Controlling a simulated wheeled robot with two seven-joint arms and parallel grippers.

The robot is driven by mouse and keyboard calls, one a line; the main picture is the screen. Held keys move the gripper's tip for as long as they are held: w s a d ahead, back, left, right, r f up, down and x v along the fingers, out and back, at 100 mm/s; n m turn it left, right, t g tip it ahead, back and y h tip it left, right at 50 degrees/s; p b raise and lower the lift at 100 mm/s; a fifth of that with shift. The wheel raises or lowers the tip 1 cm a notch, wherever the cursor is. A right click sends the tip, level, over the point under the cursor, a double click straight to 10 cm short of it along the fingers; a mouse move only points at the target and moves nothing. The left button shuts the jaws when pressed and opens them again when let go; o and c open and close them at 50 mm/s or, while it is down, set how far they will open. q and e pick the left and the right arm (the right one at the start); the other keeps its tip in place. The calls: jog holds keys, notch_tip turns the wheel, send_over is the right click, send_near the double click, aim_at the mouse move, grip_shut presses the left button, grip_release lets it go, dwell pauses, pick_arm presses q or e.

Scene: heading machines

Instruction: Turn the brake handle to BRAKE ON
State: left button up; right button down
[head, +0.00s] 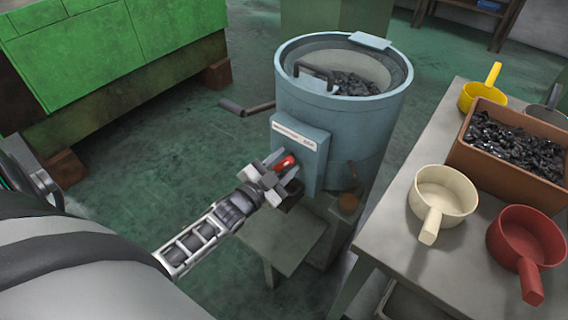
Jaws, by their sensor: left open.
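The brake handle's red knob (285,163) shows at the front of a blue-grey box (301,147) on the side of a round blue-grey tub machine (330,120). The box has a white label strip along its top, too small to read fully. My left gripper (279,172) is at the red knob, its open fingers on either side of it. I cannot tell whether they touch it. The rest of the handle is hidden behind the gripper. My right gripper is not in view.
A dark crank handle (247,107) sticks out left of the tub. A grey table (395,225) at right bears a brown bin (470,150) of dark parts and several scoops, including cream (443,192) and red (526,240) ones. A green machine (110,50) stands at upper left. Floor between is clear.

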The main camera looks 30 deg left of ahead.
pick_arm(q)
jog(key=shift+w, duration=0.2)
jog(key=shift+c, duration=0.3)
grip_shut()
jog(key=shift+n, duration=0.3)
jog(key=n+p, duration=0.1)
jog(key=n, duration=0.4)
jog(key=shift+r+n+p, duration=0.1)
jog(key=shift+n+p, duration=0.2)
jog(key=shift+n, duration=0.1)
jog(key=n, duration=0.6)
jog(key=shift+a, duration=0.2)
jog(key=shift+n, duration=0.4)
